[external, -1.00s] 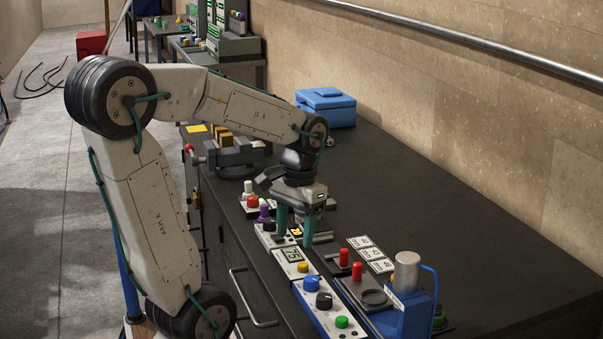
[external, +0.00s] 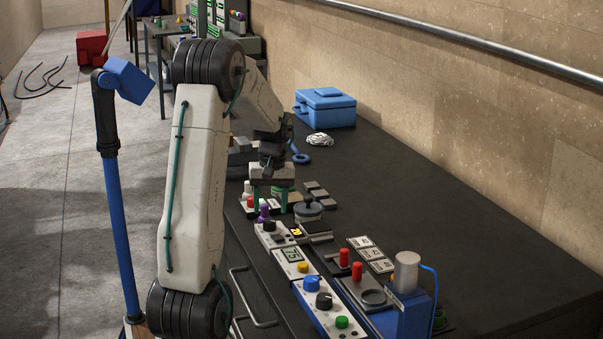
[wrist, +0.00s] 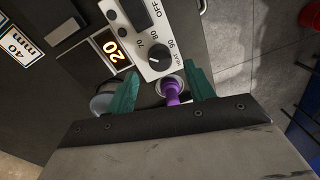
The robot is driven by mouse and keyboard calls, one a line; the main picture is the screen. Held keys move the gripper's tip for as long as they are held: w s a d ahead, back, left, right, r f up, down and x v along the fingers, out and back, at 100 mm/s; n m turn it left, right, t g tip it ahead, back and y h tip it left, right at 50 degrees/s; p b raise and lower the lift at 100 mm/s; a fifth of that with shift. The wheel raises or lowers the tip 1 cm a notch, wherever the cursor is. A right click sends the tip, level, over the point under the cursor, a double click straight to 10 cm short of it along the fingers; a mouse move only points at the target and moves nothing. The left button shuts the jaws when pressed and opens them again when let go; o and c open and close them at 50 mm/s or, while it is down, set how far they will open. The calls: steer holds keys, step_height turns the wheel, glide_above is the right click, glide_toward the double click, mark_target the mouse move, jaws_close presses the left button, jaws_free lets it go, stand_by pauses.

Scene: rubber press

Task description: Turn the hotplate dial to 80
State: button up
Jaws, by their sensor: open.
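The hotplate dial, a black knob (wrist: 159,56) on a white panel marked OFF, 70, 80, 90 and MAX, shows in the wrist view beyond my fingertips. I cannot clearly tell where its pointer sits. In the external view a black knob (external: 269,227) stands on the white panel by an amber display (external: 296,231), which reads 20 in the wrist view (wrist: 110,49). My gripper (external: 271,203) is open, with two teal fingers, behind that panel and above the bench. In the wrist view my gripper (wrist: 161,71) has a purple-topped part (wrist: 172,91) between its fingers in the picture, not visibly gripped.
A round dark plate (external: 308,209) stands right of the gripper. Nearer are a green display reading 75 (external: 291,254), a panel with blue (external: 312,284), black and green knobs, red-topped parts and a blue device (external: 408,310). The right bench is clear.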

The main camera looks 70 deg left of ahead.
mark_target(270, 220)
steer(key=shift+s+f, duration=0.1)
steer(key=shift+f, duration=1.8)
steer(key=c, duration=1)
steer(key=shift+o, duration=0.2)
steer(key=shift+m, duration=0.3)
steer(key=m, duration=0.5)
steer(key=shift+m, duration=0.3)
steer(key=m, duration=0.5)
steer(key=shift+d+m, duration=0.1)
steer(key=shift+m, duration=0.2)
steer(key=shift+y, duration=0.3)
